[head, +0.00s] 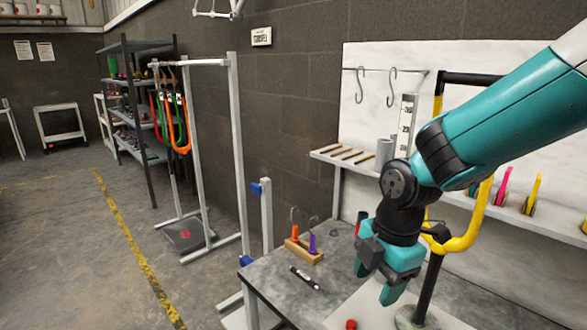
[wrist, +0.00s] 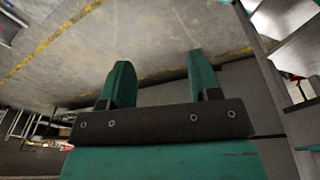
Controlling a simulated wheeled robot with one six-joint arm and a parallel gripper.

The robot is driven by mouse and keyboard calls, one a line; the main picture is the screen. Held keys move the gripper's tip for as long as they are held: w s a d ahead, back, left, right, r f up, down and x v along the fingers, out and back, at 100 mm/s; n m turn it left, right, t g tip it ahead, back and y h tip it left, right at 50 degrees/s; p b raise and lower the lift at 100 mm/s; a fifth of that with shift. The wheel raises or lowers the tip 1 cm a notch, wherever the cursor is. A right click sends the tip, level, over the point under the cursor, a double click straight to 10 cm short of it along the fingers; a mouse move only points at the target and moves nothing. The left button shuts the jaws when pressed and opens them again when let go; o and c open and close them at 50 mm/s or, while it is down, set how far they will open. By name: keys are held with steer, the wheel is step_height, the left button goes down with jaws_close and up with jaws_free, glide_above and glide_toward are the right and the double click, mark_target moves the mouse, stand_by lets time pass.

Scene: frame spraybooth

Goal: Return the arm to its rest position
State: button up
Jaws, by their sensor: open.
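My gripper (head: 386,288) is at the end of my teal arm, which reaches in from the upper right in the head view. It points down above the workbench (head: 270,272). In the wrist view my gripper (wrist: 158,85) shows two teal fingers spread apart with nothing between them. Beyond the fingers in that view is the concrete floor (wrist: 165,35) with a yellow line.
A yellow tubular frame (head: 462,243) stands on a dark post close beside my gripper. On the bench are a wooden block (head: 304,252) with orange and purple handled tools, a dark marker (head: 305,278) and a red cap (head: 351,324). A shelf (head: 350,160) runs along the back.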

steer(key=s+r+m+y+p, duration=0.1)
steer(key=s+r+m, duration=0.5)
steer(key=s+m, duration=0.2)
steer(key=s+r+m+y+p, duration=0.1)
steer(key=s+r+m+p, duration=0.1)
steer(key=s+r+m, duration=0.4)
steer(key=s+m, duration=0.2)
steer(key=s, duration=0.1)
steer(key=shift+s+d+r+y, duration=0.25)
steer(key=shift+y, duration=0.05)
stand_by(0.8)
